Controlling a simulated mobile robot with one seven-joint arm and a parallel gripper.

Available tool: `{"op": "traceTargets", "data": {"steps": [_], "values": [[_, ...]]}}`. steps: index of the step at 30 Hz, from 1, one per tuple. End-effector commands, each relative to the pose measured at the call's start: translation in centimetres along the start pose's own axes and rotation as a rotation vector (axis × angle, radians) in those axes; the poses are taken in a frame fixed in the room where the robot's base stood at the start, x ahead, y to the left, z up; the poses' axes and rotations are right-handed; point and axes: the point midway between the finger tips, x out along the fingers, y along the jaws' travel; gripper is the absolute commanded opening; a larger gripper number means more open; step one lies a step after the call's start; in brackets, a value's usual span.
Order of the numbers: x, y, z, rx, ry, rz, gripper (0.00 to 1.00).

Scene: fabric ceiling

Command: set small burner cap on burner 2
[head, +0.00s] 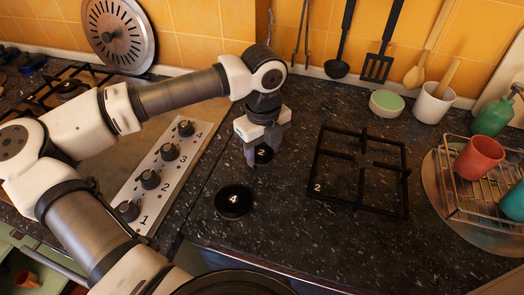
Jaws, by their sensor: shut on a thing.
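My gripper (263,150) points down over the dark counter, left of the loose black grate, and is shut on a small black burner cap (264,154). The cap bears a small white mark that looks like a 2. The fingers cover part of it, and its exact height above the counter is hard to tell. A larger black cap (233,206) marked 4 lies flat on the counter, in front of and left of my gripper. The grate (318,172) lies right of my gripper and has a white 2 at its front left. I cannot make out burner 2 itself.
A knob panel (150,200) numbered 1 to 4 lies left of the gripper. A wire dish rack (455,200) with a red cup (478,157) stands at right. A green-topped bowl (387,104) and white utensil pot (433,103) stand behind the grate.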

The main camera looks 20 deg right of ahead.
Motion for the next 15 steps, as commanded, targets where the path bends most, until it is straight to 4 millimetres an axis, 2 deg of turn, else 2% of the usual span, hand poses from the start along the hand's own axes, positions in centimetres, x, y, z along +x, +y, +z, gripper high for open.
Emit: {"op": "traceTargets", "data": {"steps": [5, 15], "values": [[-1.4, 0.0, 0.1, -0.002, -0.004, -0.001, 0.29], [-8.0, 0.0, 0.1, -0.001, -0.003, 0.000, 0.29]]}}
